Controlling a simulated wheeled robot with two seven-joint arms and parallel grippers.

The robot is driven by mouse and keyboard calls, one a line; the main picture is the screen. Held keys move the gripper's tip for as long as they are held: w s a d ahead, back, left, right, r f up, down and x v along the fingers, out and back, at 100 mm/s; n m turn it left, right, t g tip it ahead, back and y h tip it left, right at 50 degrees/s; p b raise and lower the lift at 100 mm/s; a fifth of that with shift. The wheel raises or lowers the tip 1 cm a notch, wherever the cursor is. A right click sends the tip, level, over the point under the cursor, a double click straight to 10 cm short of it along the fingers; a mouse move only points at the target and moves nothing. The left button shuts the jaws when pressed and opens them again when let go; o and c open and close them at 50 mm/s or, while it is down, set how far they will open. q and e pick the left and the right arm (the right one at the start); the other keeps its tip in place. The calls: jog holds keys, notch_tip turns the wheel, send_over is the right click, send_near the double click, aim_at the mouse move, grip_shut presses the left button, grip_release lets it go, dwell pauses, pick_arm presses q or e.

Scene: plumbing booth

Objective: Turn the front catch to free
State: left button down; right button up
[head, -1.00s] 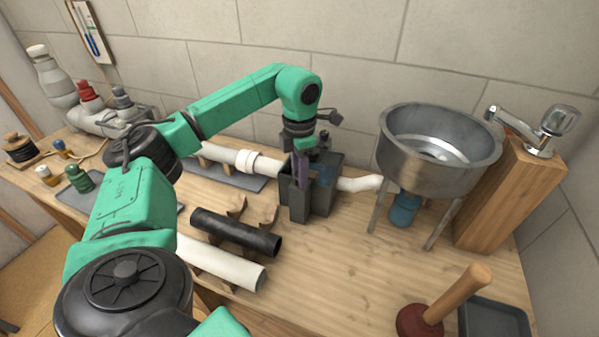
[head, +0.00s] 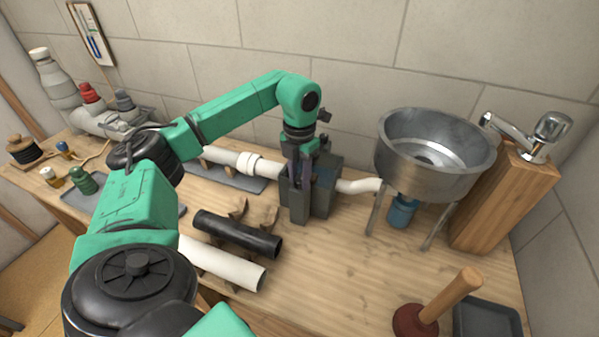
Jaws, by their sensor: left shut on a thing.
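A dark grey clamp block (head: 323,195) stands on the bench around the white pipe, left of the metal basin. My left gripper (head: 303,176) points down at the block's front side, with its fingers close against it. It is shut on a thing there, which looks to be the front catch. The catch itself is mostly hidden by the fingers and too small to make out, so its angle cannot be told. My right gripper is not in view.
The white pipe (head: 355,186) runs from the block toward the basin (head: 435,165). A black pipe (head: 236,234) and a white pipe (head: 222,263) lie in front on cradles. A plunger (head: 437,305) and a grey tray (head: 487,318) are front right. Bench between is clear.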

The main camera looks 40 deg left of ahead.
pick_arm(q)
jog(key=n+p, duration=0.2)
jog(key=n, duration=0.4)
jog(key=shift+r, duration=0.15)
jog(key=n+p, duration=0.1)
jog(key=n, duration=0.5)
jog(key=shift+w+a, duration=0.1)
jog(key=shift+n, duration=0.3)
jog(key=c, duration=0.5)
grip_release()
